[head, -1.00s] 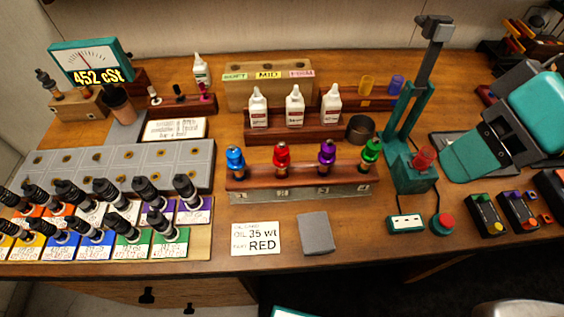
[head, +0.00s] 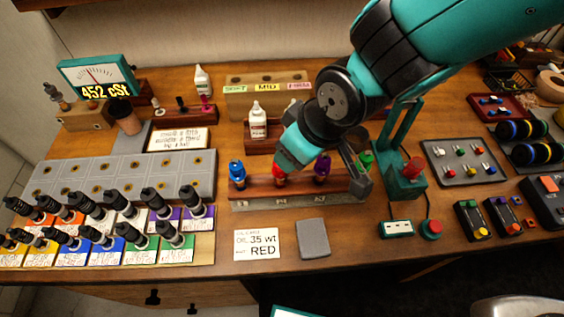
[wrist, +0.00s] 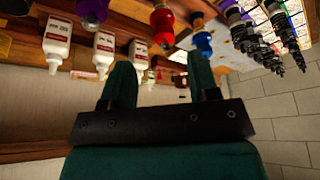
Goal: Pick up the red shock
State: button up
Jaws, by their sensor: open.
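The red shock (head: 279,172) stands in the wooden rack (head: 300,200) between the blue shock (head: 237,171) and the purple shock (head: 322,168). In the head view my arm covers part of it and hides the fingertips. In the wrist view my gripper (wrist: 160,72) is open and empty. The red shock (wrist: 162,26) shows beyond the fingertips, roughly in line with the gap between them. The blue shock (wrist: 203,42) is to its right and the purple shock (wrist: 92,9) to its left. The green shock (head: 365,161) is partly hidden behind my arm.
White bottles (wrist: 58,45) stand behind the rack. A teal press (head: 402,178) stands right of it. A grey pad (head: 313,239) and a card reading 35 wt RED (head: 257,244) lie in front. Several black shocks (head: 128,208) fill the left front.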

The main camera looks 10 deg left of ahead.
aim_at(280, 176)
jog(key=shift+p+x, duration=1.6)
jog(key=shift+x, duration=2.3)
jog(key=shift+s, duration=0.15)
jog(key=c, duration=0.9)
